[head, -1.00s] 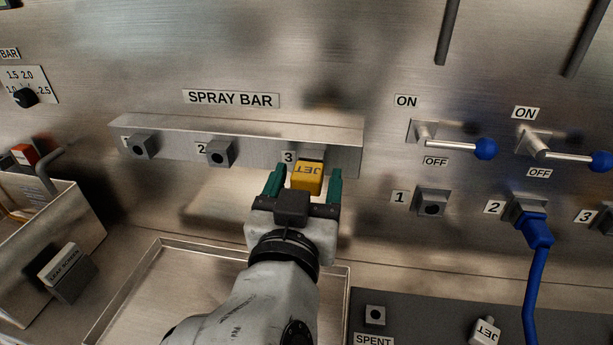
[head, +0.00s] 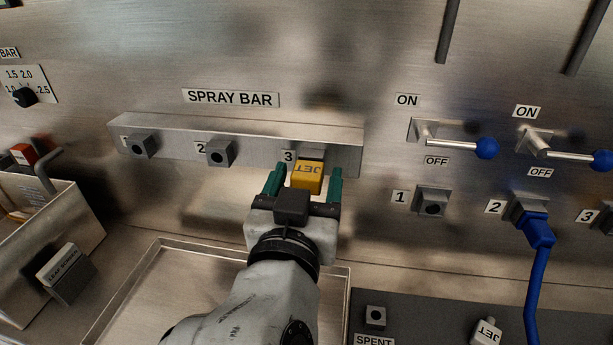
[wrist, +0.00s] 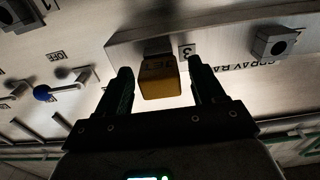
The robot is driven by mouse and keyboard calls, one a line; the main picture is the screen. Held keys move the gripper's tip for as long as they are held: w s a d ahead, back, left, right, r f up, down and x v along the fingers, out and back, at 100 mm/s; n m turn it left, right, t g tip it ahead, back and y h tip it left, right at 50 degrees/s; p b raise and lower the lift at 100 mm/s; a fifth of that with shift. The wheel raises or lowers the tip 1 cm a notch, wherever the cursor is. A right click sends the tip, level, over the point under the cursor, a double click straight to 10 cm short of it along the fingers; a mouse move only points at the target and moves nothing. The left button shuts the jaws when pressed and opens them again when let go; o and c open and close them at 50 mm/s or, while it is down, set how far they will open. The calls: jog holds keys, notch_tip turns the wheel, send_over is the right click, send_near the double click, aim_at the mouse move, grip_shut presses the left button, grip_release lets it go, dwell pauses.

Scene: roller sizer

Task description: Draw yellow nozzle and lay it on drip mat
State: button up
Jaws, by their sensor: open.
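The yellow nozzle (head: 307,177), marked JET, sits in socket 3 of the spray bar (head: 260,147). My gripper (head: 305,184) is open, with its green fingers on either side of the nozzle. The wrist view shows the nozzle (wrist: 158,78) between the spread fingers of my gripper (wrist: 161,88), with a visible gap on each side. No mat labelled as a drip mat can be made out; a shallow metal tray (head: 151,262) lies below the bar, and a dark mat (head: 420,308) lies at the lower right.
On the dark mat are a small grey block (head: 375,317) by a SPENT label and a white JET nozzle (head: 487,332). A blue hose (head: 535,270) hangs from port 2 on the right. Blue-knobbed levers (head: 486,148) stick out above. A metal bin (head: 80,225) stands at left.

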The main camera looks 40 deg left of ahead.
jog(key=shift+c, duration=0.5)
grip_shut()
jog(key=v, duration=0.6)
dwell(1.3)
dwell(0.5)
